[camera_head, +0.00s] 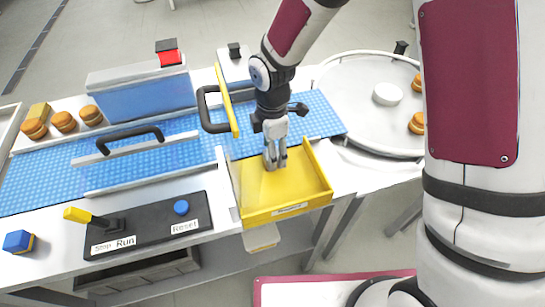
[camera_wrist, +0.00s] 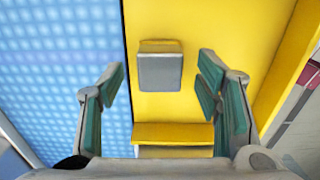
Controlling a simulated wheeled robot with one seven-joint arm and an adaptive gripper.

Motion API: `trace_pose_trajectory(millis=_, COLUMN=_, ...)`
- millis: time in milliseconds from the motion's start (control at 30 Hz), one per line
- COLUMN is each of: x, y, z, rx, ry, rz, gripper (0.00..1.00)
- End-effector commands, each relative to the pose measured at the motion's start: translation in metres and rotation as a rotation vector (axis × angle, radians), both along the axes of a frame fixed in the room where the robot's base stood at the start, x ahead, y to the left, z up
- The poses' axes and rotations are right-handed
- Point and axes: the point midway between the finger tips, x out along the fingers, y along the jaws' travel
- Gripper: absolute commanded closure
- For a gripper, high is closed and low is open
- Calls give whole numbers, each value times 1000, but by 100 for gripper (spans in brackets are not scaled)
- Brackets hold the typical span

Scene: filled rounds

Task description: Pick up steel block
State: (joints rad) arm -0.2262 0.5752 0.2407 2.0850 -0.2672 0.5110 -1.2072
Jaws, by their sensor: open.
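The steel block (camera_wrist: 160,70) is a small grey block with rounded corners, seen in the wrist view on the yellow floor of the tray. In the head view I cannot make it out; my gripper covers that area. The yellow tray (camera_head: 318,192) has low walls and sits at the front edge of the table, beside the blue belt. My gripper (camera_head: 275,163) points down into the tray and is open. In the wrist view its two fingers stand left and right of the block, with visible gaps, and hold nothing.
A yellow upright plate (camera_head: 226,100) with a black handle stands just left of my gripper. The blue dimpled belt (camera_head: 40,187) runs past the tray. A black panel (camera_head: 150,232) with a yellow lever and blue button lies front left. A round table (camera_head: 340,85) is at right.

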Motion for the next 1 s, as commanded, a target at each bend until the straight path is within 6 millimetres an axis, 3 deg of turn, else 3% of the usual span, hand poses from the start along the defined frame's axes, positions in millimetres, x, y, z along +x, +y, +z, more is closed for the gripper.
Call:
trace_pose_trajectory(millis=200, x=-1, y=0, z=-24, rx=-1, ry=1, rz=0, gripper=42)
trace_pose_trajectory(millis=467, x=0, y=0, z=-26, rx=0, ry=-2, rz=-1, gripper=42)
trace_pose_trajectory(millis=733, x=0, y=0, z=-26, rx=-1, ry=-1, rz=-1, gripper=100)
trace_pose_trajectory(millis=1000, x=0, y=0, z=-25, rx=1, ry=-3, rz=-1, gripper=100)
